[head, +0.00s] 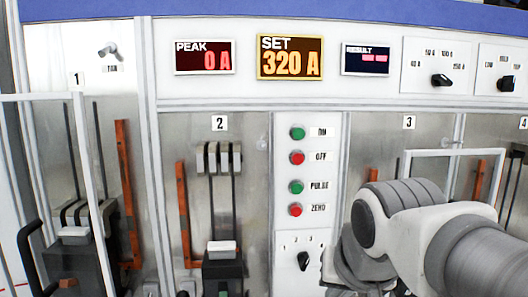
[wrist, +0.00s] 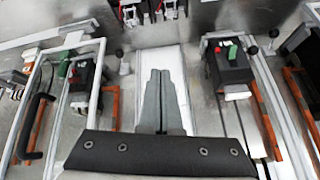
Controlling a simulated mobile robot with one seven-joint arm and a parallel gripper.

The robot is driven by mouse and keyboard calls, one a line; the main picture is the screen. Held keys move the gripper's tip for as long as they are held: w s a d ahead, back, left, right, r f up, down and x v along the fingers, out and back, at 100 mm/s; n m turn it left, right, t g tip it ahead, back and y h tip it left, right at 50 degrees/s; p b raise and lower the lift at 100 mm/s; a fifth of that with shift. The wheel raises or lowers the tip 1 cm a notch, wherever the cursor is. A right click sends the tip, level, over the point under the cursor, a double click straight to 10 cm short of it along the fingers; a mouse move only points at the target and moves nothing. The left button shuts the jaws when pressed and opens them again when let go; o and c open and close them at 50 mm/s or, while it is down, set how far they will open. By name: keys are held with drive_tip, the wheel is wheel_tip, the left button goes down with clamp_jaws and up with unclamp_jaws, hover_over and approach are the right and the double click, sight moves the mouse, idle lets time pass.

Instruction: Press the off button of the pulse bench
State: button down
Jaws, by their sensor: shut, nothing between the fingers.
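The off button (head: 297,157) is a round red button on the white button strip in the head view, beside the label OFF. The green ON button (head: 297,133) is above it. The green PULSE button (head: 296,187) and red ZERO button (head: 295,210) are below it. In the wrist view my gripper (wrist: 160,74) is shut and empty, its two fingers together over a pale strip between two breakers. The off button cannot be made out in the wrist view. In the head view my arm is at the lower right; the fingers are hidden there.
The displays read PEAK 0 A (head: 205,57), SET 320 A (head: 290,58) and RESULT (head: 366,60) with dashes. A black selector knob (head: 304,260) sits below the buttons. Breakers stand in bays 1 (head: 78,255) and 2 (head: 222,270). A black door handle (head: 30,255) sticks out at left.

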sight(302, 157)
drive_tip(key=w+r+m+t+p, duration=0.2)
drive_tip(key=w+r+m, duration=0.3)
drive_tip(key=w+r, duration=0.9)
drive_tip(key=shift+w+r+m+h+p, duration=0.2)
drive_tip(key=shift+r+m+h+p, duration=0.1)
drive_tip(key=shift+r+p, duration=0.25)
drive_tip(key=shift+a+f, duration=0.1)
drive_tip(key=shift+w, duration=0.1)
drive_tip(key=shift+w+p, duration=1.8)
drive_tip(key=shift+w, duration=2.45)
drive_tip(key=shift+w, duration=0.1)
drive_tip(key=shift+w, duration=0.35)
drive_tip(key=shift+w, duration=0.5)
drive_tip(key=shift+s, duration=0.1)
drive_tip(key=shift+s+b, duration=0.3)
drive_tip(key=shift+s, duration=0.55)
